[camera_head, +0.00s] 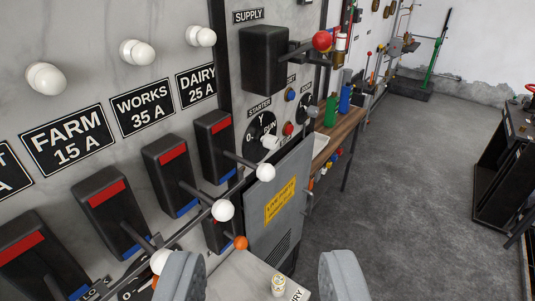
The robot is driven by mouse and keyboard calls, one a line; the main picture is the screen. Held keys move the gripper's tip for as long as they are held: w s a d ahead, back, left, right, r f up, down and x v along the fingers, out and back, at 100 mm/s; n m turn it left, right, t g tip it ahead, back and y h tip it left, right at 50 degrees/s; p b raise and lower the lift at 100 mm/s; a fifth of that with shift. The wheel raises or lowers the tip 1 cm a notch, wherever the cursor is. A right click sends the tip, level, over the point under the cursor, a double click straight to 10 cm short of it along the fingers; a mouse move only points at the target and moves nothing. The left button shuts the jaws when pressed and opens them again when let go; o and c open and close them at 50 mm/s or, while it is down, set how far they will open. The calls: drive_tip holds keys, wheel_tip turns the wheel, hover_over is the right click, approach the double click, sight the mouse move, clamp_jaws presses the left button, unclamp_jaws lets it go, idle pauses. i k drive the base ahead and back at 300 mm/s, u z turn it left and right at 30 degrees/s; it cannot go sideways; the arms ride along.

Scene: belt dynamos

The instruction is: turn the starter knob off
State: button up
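The starter knob (261,126) is a round black dial on the marble panel, under a STARTER label. White marks 0, Y and RUN show on or around it. A pale handle (270,142) sticks out at its lower right; I cannot tell surely which mark it is set to. My gripper (262,275) shows as two grey fingers at the bottom of the view, spread wide apart. It is open, well short of the knob and lower in the picture, with nothing held between the fingers.
Black switches with white-balled levers (222,210) line the panel at left. A red-balled supply switch (321,41) juts out above the starter. A grey cabinet door with a yellow sign (280,202) stands below it. A wooden bench (343,127) lies beyond.

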sight(270, 142)
drive_tip(key=u, duration=2.4)
drive_tip(key=k, duration=1.3)
drive_tip(key=z, duration=1.85)
drive_tip(key=i, duration=1.05)
